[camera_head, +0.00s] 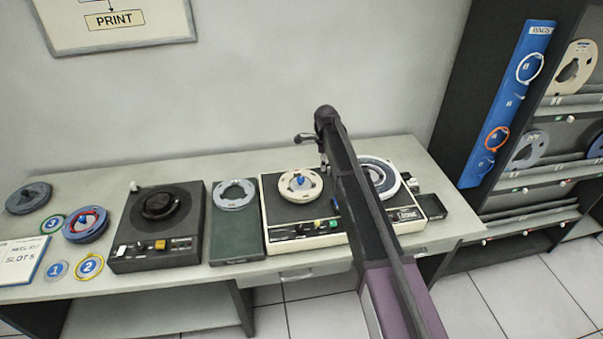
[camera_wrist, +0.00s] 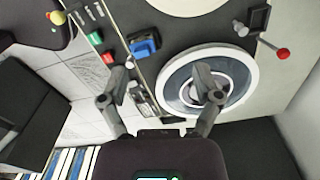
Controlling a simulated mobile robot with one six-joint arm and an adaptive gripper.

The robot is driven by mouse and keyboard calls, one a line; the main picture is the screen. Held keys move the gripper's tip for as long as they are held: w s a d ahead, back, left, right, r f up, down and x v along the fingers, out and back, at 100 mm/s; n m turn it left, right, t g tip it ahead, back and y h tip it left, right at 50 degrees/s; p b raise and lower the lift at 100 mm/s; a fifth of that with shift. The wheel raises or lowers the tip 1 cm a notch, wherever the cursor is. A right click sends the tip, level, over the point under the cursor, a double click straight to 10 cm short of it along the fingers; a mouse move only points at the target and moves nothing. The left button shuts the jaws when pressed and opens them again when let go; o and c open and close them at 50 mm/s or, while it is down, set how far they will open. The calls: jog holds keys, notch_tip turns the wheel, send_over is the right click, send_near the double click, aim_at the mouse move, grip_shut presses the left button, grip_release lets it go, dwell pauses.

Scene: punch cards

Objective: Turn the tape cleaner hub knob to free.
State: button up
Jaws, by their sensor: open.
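The cream-framed two-reel machine (camera_head: 290,246), which looks like the tape cleaner, stands on the table. Its left reel (camera_head: 289,192) is cream with a blue hub knob (camera_head: 301,184). Its right reel (camera_head: 390,190) is white-rimmed and partly behind my arm. In the wrist view this reel (camera_wrist: 250,85) lies under my right finger, which covers part of its hub. A blue switch (camera_wrist: 145,46) sits on the panel. The knob's setting is too small to read. My gripper (camera_head: 313,153) is open and empty above the machine; its spread fingers show in the wrist view (camera_wrist: 161,84).
A black machine (camera_head: 158,215) and a dark green unit with a grey reel (camera_head: 236,194) stand to the left. Loose reels and rings lie at the far left. A dark rack (camera_head: 525,205) stands at the right. A red-tipped lever (camera_wrist: 282,54) sticks out near the right reel.

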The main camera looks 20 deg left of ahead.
jog(key=r+m+p, duration=0.1)
jog(key=r+m, duration=0.1)
send_over(301, 178)
jog(key=shift+s+f, duration=0.1)
jog(key=shift+s, duration=0.05)
jog(key=shift+f, duration=0.15)
notch_tip(301, 178, down, 14)
jog(key=b, duration=1.3)
jog(key=shift+r+b, duration=0.25)
jog(key=shift+b, duration=0.1)
grip_shut()
